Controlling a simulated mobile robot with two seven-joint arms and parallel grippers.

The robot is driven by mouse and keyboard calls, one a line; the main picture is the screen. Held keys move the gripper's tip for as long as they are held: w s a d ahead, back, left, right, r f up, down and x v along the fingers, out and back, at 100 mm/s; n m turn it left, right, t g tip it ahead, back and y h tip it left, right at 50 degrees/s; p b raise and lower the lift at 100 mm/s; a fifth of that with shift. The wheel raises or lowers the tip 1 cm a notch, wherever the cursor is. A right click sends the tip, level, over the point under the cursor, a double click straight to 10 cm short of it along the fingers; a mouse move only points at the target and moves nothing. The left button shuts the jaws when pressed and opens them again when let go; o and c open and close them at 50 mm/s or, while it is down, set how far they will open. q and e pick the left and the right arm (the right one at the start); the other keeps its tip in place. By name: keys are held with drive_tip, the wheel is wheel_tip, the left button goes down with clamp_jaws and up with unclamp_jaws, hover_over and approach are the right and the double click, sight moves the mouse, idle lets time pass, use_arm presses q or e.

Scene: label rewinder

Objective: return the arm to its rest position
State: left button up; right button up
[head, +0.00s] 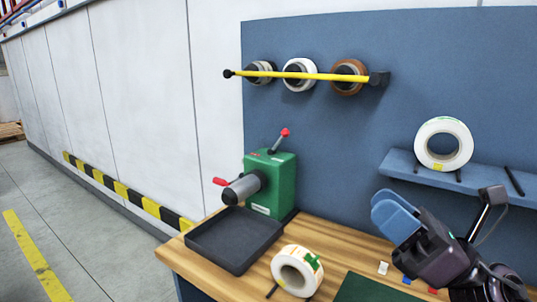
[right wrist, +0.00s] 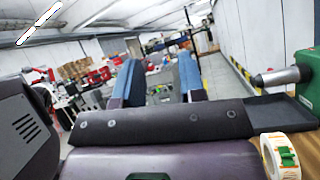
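My right gripper (head: 393,212) is raised over the right end of the wooden bench (head: 345,240), with its blue fingers pointing up and left in the head view. In the right wrist view the two blue fingers of this gripper (right wrist: 160,76) stand apart with nothing between them. My right forearm runs off the lower right of the head view. My left gripper is in neither view.
A green rewinder (head: 271,178) with red-knobbed levers and a black tray (head: 235,238) stand on the bench. A label roll (head: 289,276) is at the front. Another roll (head: 443,128) sits on the blue shelf (head: 475,174). A yellow bar (head: 305,75) crosses several wall spools.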

drive_tip(key=d+f+m+t+h, duration=0.2)
drive_tip(key=d+f+m+h, duration=0.5)
drive_tip(key=m, duration=0.5)
drive_tip(key=w+d+f+m+t+h, duration=0.1)
drive_tip(key=d+f+m+t+h, duration=0.1)
drive_tip(key=f+m+h, duration=0.6)
drive_tip(key=d+f+m+t+h, duration=0.2)
drive_tip(key=d+f+m+h, duration=0.25)
drive_tip(key=m+h, duration=0.75)
drive_tip(key=s+a+f+m+g+y, duration=0.2)
drive_tip(key=s+f+m+g+y, duration=0.3)
drive_tip(key=s+f+m+g, duration=1.15)
drive_tip(key=w+f+n+t+b, duration=0.2)
drive_tip(key=f+t, duration=0.3)
drive_tip(key=f, duration=0.5)
drive_tip(key=w+f+n+t+b, duration=0.2)
drive_tip(key=f+t+b, duration=0.2)
drive_tip(key=f, duration=0.5)
drive_tip(key=shift+w+f+t+y+b, duration=0.25)
drive_tip(key=shift+f+t+y+b, duration=0.1)
drive_tip(key=shift+b, duration=0.1)
